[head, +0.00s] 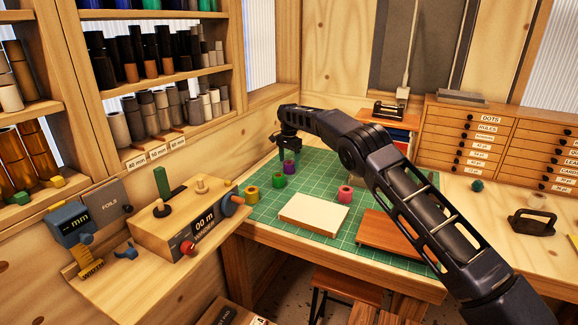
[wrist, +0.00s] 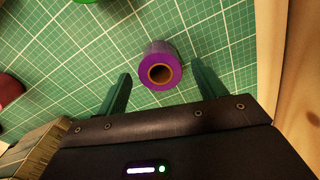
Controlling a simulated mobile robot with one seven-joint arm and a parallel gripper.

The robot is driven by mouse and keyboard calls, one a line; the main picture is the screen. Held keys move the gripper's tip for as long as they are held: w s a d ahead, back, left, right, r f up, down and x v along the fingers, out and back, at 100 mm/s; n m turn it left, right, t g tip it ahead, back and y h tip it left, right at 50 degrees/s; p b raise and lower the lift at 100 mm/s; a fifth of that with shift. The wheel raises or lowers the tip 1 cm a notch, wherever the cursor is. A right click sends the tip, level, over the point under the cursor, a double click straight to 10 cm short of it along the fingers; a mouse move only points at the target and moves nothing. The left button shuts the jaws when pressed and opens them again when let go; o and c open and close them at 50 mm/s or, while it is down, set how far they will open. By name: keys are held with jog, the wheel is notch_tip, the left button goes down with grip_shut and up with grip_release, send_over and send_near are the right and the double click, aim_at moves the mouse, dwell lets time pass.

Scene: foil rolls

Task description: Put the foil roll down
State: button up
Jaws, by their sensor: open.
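A purple foil roll (wrist: 160,51) stands on end on the green cutting mat (wrist: 60,60), its orange-rimmed core facing the wrist camera. My gripper (wrist: 160,70) is open, with one dark green finger on each side of the roll. A gap shows between the roll and each finger in the wrist view. In the head view my gripper (head: 290,143) is over the far left part of the mat. The purple roll (head: 289,167) shows just below it, partly hidden by the fingers.
A green roll (head: 278,180), an olive roll (head: 251,195) and a pink roll (head: 345,194) stand on the mat nearby. A cream block (head: 314,215) and a brown board (head: 393,231) lie toward the front. A wooden edge (wrist: 298,80) runs close to the right finger.

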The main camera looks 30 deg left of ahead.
aim_at(289, 163)
notch_tip(289, 163, up, 9)
dwell(0.3)
dwell(0.5)
